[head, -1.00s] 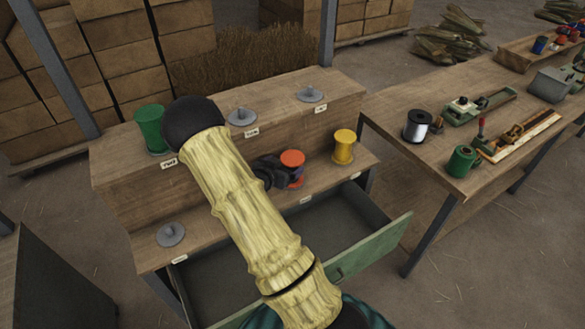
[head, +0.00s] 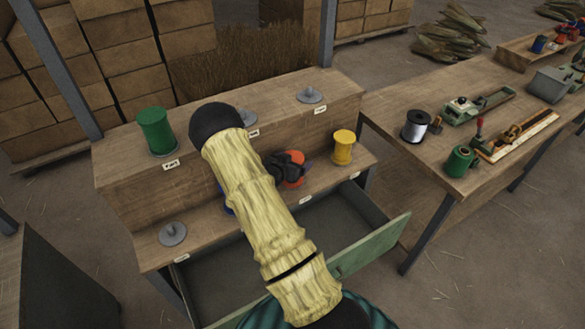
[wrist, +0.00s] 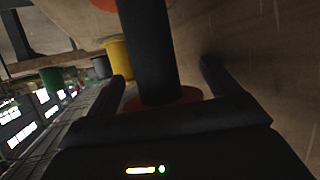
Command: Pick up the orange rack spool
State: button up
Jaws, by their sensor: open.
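The orange spool (head: 294,183) stands on the lower step of the wooden rack (head: 125,180), partly hidden behind my gripper (head: 285,166). In the wrist view its dark core runs between my two fingers, with an orange flange (wrist: 180,97) at the near end and part of another orange flange at the top edge. My gripper (wrist: 162,72) is open, with one finger on each side of the dark core. A gap shows between the core and the right finger; the left finger is very close to the core, and I cannot tell whether it touches.
A yellow spool (head: 343,147) stands just right of the orange one. A green spool (head: 156,131) stands on the upper step. A blue thing (head: 228,209) is mostly hidden behind my arm. An open drawer (head: 372,248) sticks out below. The workbench (head: 395,105) at right holds tools.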

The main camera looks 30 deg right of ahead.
dwell(0.4)
jog(key=c, duration=1.1)
jog(key=shift+o, duration=0.2)
jog(key=shift+r, duration=0.5)
notch_tip(320, 180, up, 6)
jog(key=shift+r+b, duration=0.15)
jog(key=shift+b, duration=0.55)
jog(key=s+a+b, duration=0.1)
jog(key=s+a, duration=0.3)
jog(key=a, duration=0.4)
jog(key=s+a+b, duration=0.1)
jog(key=s+a, duration=0.3)
jog(key=a, duration=0.4)
